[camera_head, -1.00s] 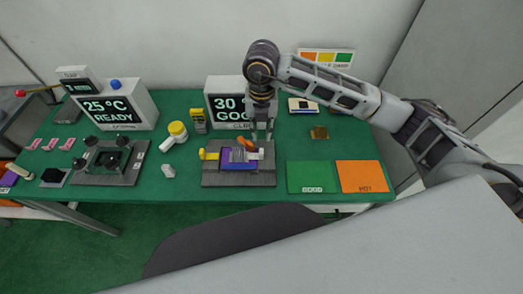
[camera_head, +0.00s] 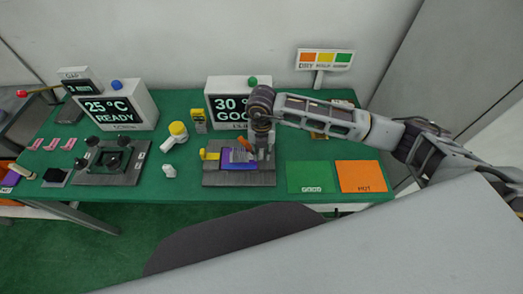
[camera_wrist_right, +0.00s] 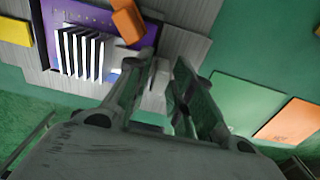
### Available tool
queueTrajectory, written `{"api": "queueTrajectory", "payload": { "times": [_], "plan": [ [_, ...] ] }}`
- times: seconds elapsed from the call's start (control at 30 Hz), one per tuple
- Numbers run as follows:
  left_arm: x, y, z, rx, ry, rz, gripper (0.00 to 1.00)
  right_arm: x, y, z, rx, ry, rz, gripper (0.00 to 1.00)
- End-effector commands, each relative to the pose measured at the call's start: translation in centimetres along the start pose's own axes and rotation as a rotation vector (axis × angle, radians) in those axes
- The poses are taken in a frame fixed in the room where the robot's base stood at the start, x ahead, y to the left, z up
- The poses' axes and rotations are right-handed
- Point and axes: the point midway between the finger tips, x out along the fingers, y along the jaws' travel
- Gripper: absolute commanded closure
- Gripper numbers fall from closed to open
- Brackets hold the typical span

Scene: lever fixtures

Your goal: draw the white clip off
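The fixture has a grey base (camera_head: 212,179) carrying a purple board (camera_head: 236,166), a grey finned block (camera_head: 240,155), an orange lever (camera_head: 244,145) and a yellow block (camera_head: 210,154). In the right wrist view, the fins (camera_wrist_right: 82,52) and orange lever (camera_wrist_right: 128,20) are left of my right gripper (camera_wrist_right: 165,68). Its fingers stand apart, low over the fixture's right side. A small white patch (camera_wrist_right: 158,78) shows between them, probably the white clip; the fingers hide most of it. In the head view this gripper (camera_head: 262,156) covers that spot. My left gripper is out of view.
A green pad (camera_head: 308,176) and an orange pad (camera_head: 361,176) lie to the right. A display (camera_head: 230,100) stands behind the fixture. A white hand tool with a yellow end (camera_head: 177,130) and a dark fixture (camera_head: 110,162) are to the left.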

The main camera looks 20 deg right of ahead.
Motion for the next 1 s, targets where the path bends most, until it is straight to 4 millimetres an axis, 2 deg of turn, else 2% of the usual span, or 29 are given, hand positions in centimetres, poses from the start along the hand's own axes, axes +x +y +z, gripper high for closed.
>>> {"api": "queueTrajectory", "payload": {
  "times": [0.33, 0.5, 0.53, 1.0],
  "plan": [
    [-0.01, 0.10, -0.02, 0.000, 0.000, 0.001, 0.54, 0.25, 0.01, -0.02, 0.000, 0.000, 0.000, 0.77],
    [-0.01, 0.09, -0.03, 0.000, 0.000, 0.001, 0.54, 0.23, 0.01, -0.02, 0.000, 0.000, 0.000, 0.99],
    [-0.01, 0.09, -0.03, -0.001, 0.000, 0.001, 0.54, 0.23, 0.01, -0.02, 0.000, 0.001, 0.000, 1.00],
    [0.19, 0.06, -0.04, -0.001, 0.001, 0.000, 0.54, 0.28, -0.66, -0.01, 0.000, 0.000, 0.000, 1.00]
  ]
}}
